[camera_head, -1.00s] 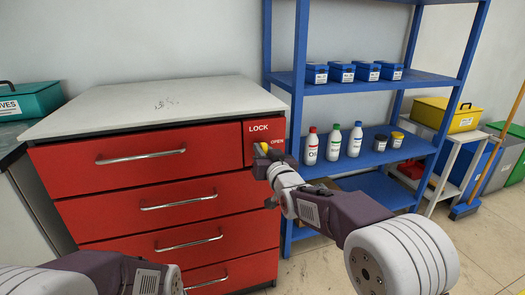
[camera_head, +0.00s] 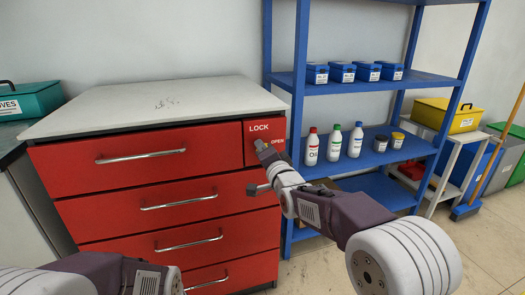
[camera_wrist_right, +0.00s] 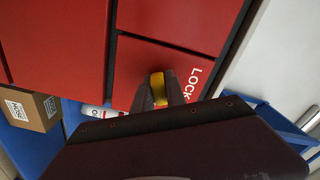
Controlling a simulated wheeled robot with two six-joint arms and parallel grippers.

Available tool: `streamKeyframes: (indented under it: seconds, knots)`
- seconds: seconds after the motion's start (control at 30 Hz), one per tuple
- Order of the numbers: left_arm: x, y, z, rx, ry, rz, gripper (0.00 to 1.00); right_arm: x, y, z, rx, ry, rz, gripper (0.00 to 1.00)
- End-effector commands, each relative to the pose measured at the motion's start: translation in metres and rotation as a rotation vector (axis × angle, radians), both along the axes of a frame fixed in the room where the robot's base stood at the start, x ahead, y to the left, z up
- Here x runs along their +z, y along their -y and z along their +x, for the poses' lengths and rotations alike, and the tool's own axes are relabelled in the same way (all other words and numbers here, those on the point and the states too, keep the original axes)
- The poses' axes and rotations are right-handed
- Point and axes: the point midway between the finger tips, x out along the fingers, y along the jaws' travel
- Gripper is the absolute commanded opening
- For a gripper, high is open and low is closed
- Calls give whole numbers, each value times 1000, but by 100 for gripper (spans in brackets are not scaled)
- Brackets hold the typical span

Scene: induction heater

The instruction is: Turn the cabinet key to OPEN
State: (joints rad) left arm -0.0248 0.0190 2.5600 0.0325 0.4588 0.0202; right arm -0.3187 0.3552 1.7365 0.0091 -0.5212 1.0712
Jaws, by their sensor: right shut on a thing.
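The red cabinet (camera_head: 150,172) stands at left centre in the head view. Its lock panel (camera_head: 276,128) at the upper right carries the words LOCK and OPEN. My right gripper (camera_head: 262,146) is at this panel, and its fingers largely hide the key there. In the right wrist view, the yellow key (camera_wrist_right: 158,87) shows between the two close fingertips of my right gripper (camera_wrist_right: 159,95), which is shut on it. Which mark the key points to cannot be told. My left arm shows at the lower left, but its gripper is out of view.
A blue shelf (camera_head: 378,80) with several bottles and small blue boxes stands close to the right of the cabinet. The drawer handles (camera_head: 141,157) stick out at the front. The cabinet top (camera_head: 150,105) is clear.

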Motion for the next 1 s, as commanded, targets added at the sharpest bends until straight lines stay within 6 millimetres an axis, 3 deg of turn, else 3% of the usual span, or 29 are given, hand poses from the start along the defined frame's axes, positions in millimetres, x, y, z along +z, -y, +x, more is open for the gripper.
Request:
streamKeyframes:
  seconds: [0.5, 1.0]
  knots:
    - [-3, 0, 0, 0, 0, 0, 36, 0, 0, 0, 0, -122, 368, 0]
    - [-3, 0, 0, 0, 0, 0, 36, -1, 0, 0, 0, -160, 481, 0]
